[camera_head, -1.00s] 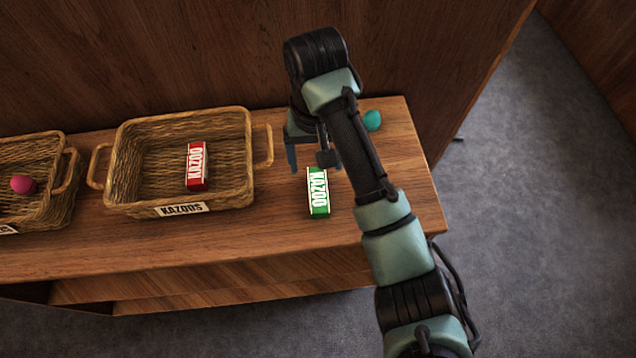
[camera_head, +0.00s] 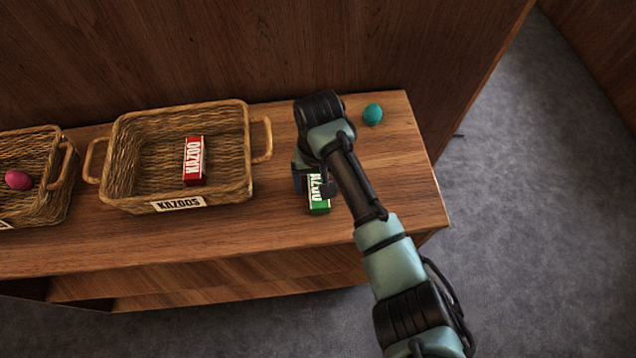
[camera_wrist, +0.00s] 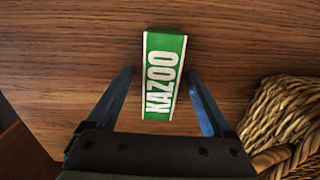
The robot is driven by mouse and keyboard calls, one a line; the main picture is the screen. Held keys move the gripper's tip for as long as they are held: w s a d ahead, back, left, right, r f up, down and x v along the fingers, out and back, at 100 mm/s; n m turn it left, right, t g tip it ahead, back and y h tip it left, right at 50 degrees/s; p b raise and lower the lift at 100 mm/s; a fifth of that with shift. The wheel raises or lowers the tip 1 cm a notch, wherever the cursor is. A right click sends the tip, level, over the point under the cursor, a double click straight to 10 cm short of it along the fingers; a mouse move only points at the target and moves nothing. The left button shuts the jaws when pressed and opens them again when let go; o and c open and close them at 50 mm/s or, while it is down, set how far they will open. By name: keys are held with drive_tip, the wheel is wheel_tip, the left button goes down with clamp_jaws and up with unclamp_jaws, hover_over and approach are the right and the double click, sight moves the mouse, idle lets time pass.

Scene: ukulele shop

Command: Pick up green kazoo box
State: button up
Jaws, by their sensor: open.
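The green kazoo box (camera_head: 319,206) has a white KAZOO label and lies on the wooden counter, right of the kazoo basket. My gripper (camera_head: 312,188) is above it and hides part of it in the head view. In the wrist view, the green kazoo box (camera_wrist: 162,75) lies between and beyond the two blue fingers of my gripper (camera_wrist: 160,88). The fingers are open, with a gap on each side of the box. I cannot tell the exact height of the fingertips above the counter.
A wicker basket (camera_head: 112,178) labelled KAZOOS holds a red kazoo box (camera_head: 194,161). Another basket (camera_head: 66,176) at the left holds a pink egg-shaped thing (camera_head: 18,180). A teal round thing (camera_head: 373,114) lies at the back right. The counter (camera_head: 405,180) is clear at the right.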

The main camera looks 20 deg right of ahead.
clamp_jaws()
idle(0.4)
drive_tip(key=shift+r, duration=0.1)
